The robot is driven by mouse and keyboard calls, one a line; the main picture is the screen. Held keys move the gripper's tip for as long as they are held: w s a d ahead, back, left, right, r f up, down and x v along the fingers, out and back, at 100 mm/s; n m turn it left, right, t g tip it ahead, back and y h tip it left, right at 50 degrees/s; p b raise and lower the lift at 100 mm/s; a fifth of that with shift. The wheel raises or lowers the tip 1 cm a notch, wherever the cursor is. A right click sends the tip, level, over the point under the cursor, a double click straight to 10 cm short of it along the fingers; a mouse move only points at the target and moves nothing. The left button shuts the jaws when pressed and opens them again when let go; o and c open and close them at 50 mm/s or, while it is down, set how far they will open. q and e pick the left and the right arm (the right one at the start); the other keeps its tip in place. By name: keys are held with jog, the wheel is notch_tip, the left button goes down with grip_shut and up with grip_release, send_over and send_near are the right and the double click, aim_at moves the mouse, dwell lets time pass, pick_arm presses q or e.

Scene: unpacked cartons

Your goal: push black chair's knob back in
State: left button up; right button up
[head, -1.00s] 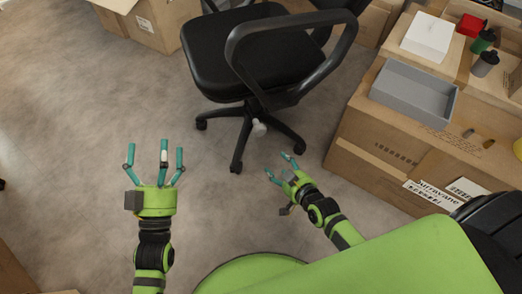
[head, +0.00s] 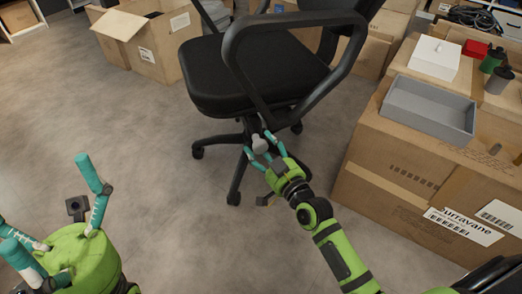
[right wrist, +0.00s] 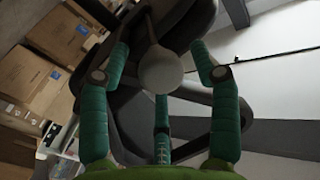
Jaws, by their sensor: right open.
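The black chair (head: 232,72) stands on the floor in the middle of the head view, with its armrest towards me. Its light grey knob (head: 261,145) sits under the seat and shows as a round ball (right wrist: 161,70) in the right wrist view. My right gripper (head: 262,147) is open, with its teal fingers spread around the knob. In the right wrist view there are gaps between the side fingers and the ball; I cannot tell whether any finger touches it. My left gripper (head: 62,218) is open and empty above the floor at lower left, far from the chair.
A large carton (head: 388,185) stands right of the chair, bearing a grey tray (head: 430,108) and a white box (head: 434,58). An open carton (head: 148,45) stands at the back left. The floor left of the chair is clear.

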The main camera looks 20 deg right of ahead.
aim_at(256, 136)
jog(key=shift+w+a, duration=0.1)
jog(key=shift+w, duration=0.35)
grip_shut()
jog(key=x, duration=0.4)
jog(key=shift+d, duration=0.3)
jog(key=shift+w, duration=0.2)
jog(key=shift+r, duration=0.1)
jog(key=shift+c, duration=0.8)
grip_release()
jog(key=shift+d, duration=0.1)
jog(key=shift+o, duration=0.8)
jog(key=shift+w, duration=0.1)
